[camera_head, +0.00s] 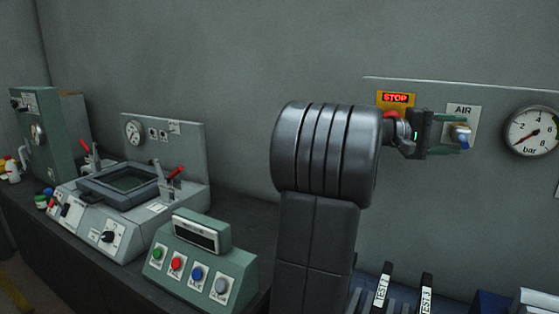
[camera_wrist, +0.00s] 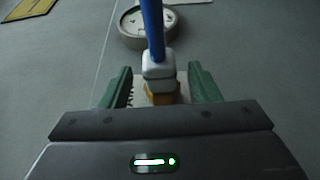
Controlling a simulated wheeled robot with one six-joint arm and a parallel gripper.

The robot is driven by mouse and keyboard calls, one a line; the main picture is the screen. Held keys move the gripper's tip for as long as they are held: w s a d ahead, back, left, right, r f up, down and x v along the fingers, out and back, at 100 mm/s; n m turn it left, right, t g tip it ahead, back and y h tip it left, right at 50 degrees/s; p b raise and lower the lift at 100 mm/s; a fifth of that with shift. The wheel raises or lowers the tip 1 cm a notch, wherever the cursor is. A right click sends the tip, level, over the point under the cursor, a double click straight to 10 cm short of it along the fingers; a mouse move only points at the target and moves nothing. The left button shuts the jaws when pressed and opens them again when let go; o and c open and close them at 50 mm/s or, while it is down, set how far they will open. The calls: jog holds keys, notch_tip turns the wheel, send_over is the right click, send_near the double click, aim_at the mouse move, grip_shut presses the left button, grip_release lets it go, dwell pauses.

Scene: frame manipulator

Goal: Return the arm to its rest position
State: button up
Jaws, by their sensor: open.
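My arm (camera_head: 325,155) rises in front of the camera, with its dark rounded link covering part of the wall. My gripper (camera_head: 447,134) is stretched out to the right, near the wall panel. Its two green fingers are open. In the wrist view my gripper (camera_wrist: 160,88) has its fingers on either side of the AIR valve (camera_wrist: 160,70), with a visible space on both sides. The valve's blue handle points up in that view. In the head view the AIR valve (camera_head: 460,134) sits at the fingertips, below its AIR label.
A STOP sign (camera_head: 395,98) is partly behind my wrist. A bar gauge (camera_head: 533,131) is right of the valve. A green button box (camera_head: 200,265) and a grey machine (camera_head: 120,205) stand on the bench at left. Tagged items (camera_head: 383,285) stand below my gripper.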

dwell(0.4)
jog(key=w+a+b, duration=0.2)
jog(key=a+b, duration=0.1)
jog(key=a, duration=1.1)
jog(key=d+p, duration=0.1)
jog(key=d, duration=0.3)
jog(key=s+d+p, duration=0.1)
jog(key=d, duration=0.4)
jog(key=s+d+p, duration=0.1)
jog(key=d, duration=0.4)
jog(key=shift+d+r, duration=0.1)
jog(key=shift+d, duration=0.15)
jog(key=shift+s+a+f, duration=0.2)
jog(key=shift+s+a, duration=0.15)
jog(key=shift+s, duration=0.1)
jog(key=shift+s+a+r+p, duration=0.1)
jog(key=shift+a+r+p, duration=0.05)
jog(key=shift+r+p, duration=0.3)
jog(key=shift+f, duration=0.35)
